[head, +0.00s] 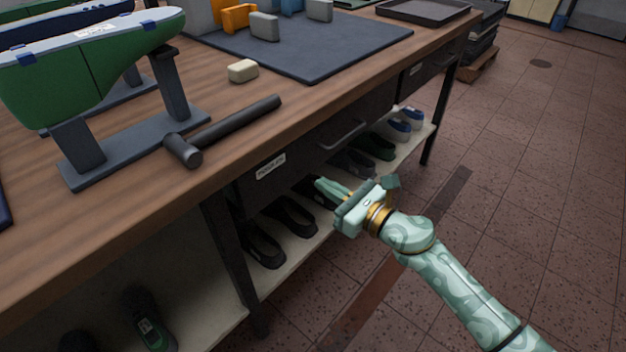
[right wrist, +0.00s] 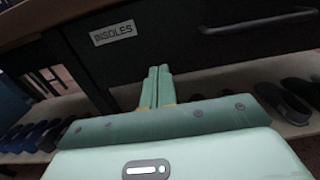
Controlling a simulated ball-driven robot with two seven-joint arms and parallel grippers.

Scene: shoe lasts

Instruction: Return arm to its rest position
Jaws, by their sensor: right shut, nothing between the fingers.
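My right gripper (head: 330,190) is in front of the workbench, below the edge of its top and beside a dark drawer (head: 305,155). Its pale green fingers (right wrist: 155,87) are shut together with nothing between them. In the right wrist view they point at the bench front, under the drawer's label reading INSOLES (right wrist: 114,34). The arm comes in from the lower right of the head view. I cannot tell from these views whether the fingertips touch the drawer. My left gripper is not in view.
The wooden bench top (head: 330,95) holds a green shoe last (head: 90,75) on a grey stand, a dark hammer (head: 230,130), a beige block (head: 243,71) and a dark mat (head: 350,45). Shoes stand on the shelf (head: 300,245) below. The tiled floor (head: 540,180) at right is clear.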

